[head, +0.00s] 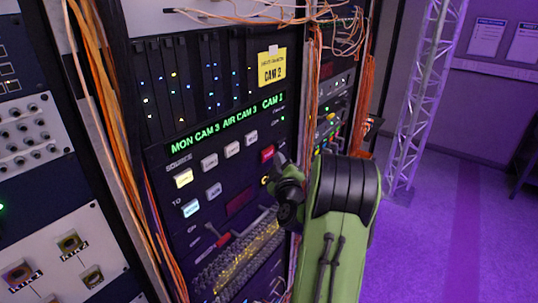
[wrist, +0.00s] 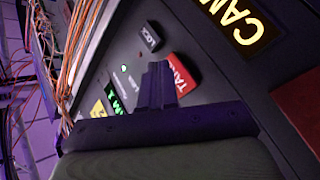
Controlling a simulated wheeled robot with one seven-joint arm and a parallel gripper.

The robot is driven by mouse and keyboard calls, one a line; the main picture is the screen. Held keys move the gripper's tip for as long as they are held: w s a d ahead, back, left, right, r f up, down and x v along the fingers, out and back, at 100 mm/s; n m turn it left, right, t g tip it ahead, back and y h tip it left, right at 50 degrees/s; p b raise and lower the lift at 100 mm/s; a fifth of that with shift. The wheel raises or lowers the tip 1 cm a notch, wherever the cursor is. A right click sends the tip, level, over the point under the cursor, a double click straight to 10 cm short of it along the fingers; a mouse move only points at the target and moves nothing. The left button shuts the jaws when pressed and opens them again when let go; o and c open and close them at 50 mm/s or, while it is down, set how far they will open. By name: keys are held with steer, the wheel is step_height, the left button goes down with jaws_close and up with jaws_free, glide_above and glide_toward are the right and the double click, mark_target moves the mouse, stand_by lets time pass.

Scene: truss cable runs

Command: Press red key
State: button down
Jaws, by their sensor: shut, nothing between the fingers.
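The red key (head: 267,153) is on the dark switcher panel, just above and left of my dark wrist in the head view. In the wrist view the red key (wrist: 180,72), with white lettering, shows just right of the fingertips of my gripper (wrist: 157,68). My gripper is shut and empty, its fingers pointing at the panel beside the key. The fingers cover part of the key's left side. I cannot tell whether the tips touch the key or the panel.
A dark LOCK key (wrist: 150,37) lies close to the fingertips. White source keys (head: 209,161) sit left of the red key, under a green text display (head: 228,122). Orange cables (head: 307,120) hang along the panel's right edge. A metal truss (head: 415,100) stands right, beside open floor.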

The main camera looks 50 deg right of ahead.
stand_by(0.8)
steer(key=shift+w, duration=0.45)
steer(key=shift+w+a+p, duration=0.1)
steer(key=shift+w+p, duration=0.35)
steer(key=shift+p, duration=0.05)
stand_by(0.5)
steer(key=shift+s, duration=0.1)
steer(key=shift+s+f+b, duration=0.1)
steer(key=shift+s+b, duration=0.3)
steer(key=shift+b, duration=0.65)
steer(key=shift+s+b, duration=0.35)
